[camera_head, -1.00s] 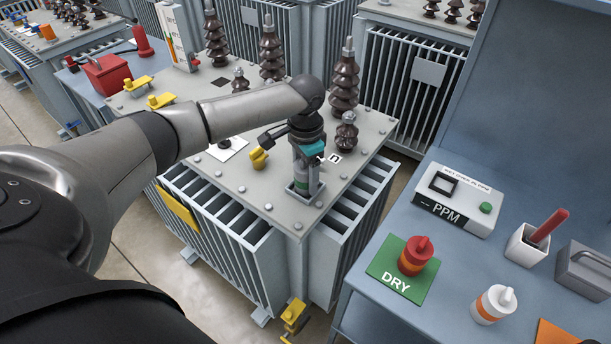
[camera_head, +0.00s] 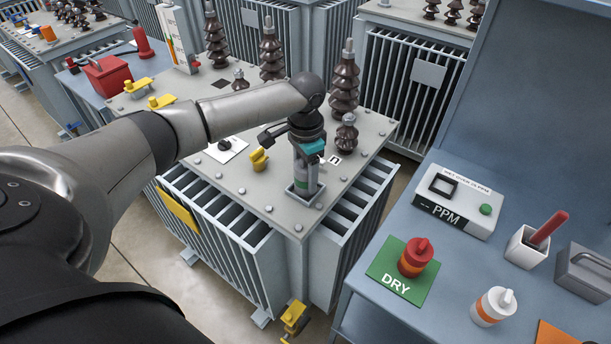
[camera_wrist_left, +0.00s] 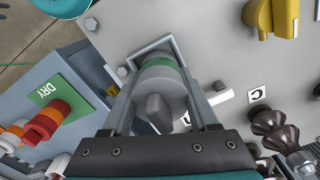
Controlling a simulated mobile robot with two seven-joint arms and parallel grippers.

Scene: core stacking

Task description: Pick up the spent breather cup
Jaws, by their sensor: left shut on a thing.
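The spent breather cup, a grey cup with a green band (camera_head: 302,184), stands upright in a square-rimmed holder (camera_head: 303,203) near the front corner of the transformer lid. In the left wrist view the cup (camera_wrist_left: 162,88) shows from above, with its green band and a knob on top. My left gripper (camera_head: 307,172) is above the holder and shut on the cup, with one finger on each side (camera_wrist_left: 164,105). The cup is still within the square rim in both views. My right gripper is not in view.
On the lid (camera_head: 250,190) are a yellow valve (camera_head: 259,160), bolts and brown insulators (camera_head: 344,85). The bench at right holds a green DRY mat (camera_head: 381,268) with a red-capped cup (camera_head: 415,257), a PPM meter (camera_head: 459,203) and a white bottle with an orange band (camera_head: 492,306).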

